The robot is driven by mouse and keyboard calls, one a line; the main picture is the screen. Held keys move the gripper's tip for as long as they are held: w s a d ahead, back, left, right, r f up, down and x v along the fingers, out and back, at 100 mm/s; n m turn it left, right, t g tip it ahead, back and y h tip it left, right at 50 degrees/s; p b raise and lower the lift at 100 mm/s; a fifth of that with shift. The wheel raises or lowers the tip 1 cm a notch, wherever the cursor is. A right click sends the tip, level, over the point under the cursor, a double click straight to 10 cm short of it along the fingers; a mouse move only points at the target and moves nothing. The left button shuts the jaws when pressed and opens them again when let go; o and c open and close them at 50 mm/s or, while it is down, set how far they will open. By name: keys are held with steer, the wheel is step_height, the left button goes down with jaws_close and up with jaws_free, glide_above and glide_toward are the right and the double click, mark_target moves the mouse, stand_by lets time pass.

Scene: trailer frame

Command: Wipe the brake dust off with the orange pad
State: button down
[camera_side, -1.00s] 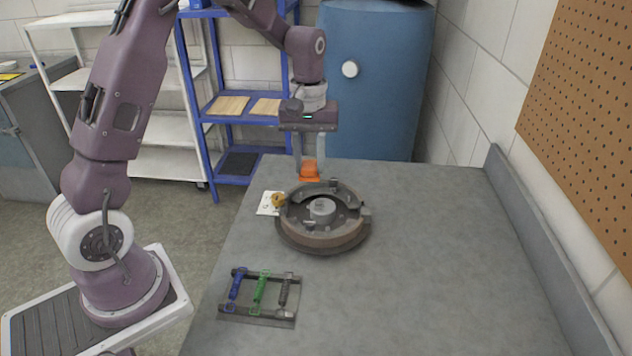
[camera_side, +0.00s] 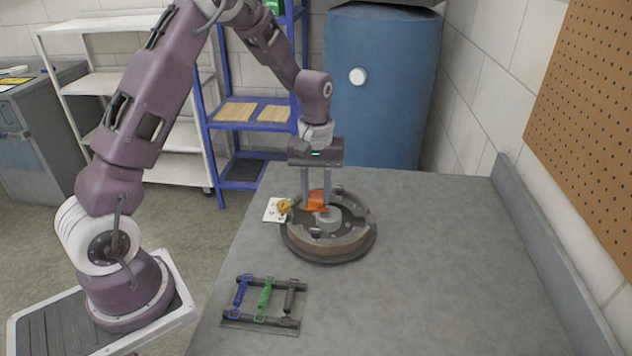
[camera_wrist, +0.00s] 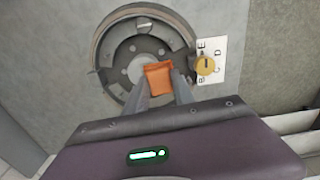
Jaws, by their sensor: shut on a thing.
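My gripper (camera_side: 316,198) is shut on the orange pad (camera_side: 316,203). The pad also shows between the fingertips in the wrist view (camera_wrist: 158,77). The brake assembly (camera_side: 328,254) is a round, dark drum-like plate with a rim of curved shoes and a grey hub, lying flat on the bench. In the side view the pad is over the inside of the assembly, beside the hub. I cannot tell whether the pad touches the surface. Brake dust cannot be made out clearly; the inside of the assembly (camera_wrist: 121,58) looks dark.
A white lettered card (camera_wrist: 218,48) with a yellow knob (camera_wrist: 205,65) lies beside the assembly. A rack with blue, green and dark pieces (camera_side: 263,320) sits at the bench's front left. The grey bench (camera_side: 440,270) is clear to the right, with a raised edge there.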

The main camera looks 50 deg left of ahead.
steer(key=shift+f, duration=0.45)
steer(key=shift+w+d+f, duration=0.25)
steer(key=shift+w+d, duration=0.2)
steer(key=shift+w+d+f, duration=0.25)
steer(key=shift+w+d, duration=0.75)
steer(key=shift+s+a, duration=1.4)
steer(key=shift+r, duration=4)
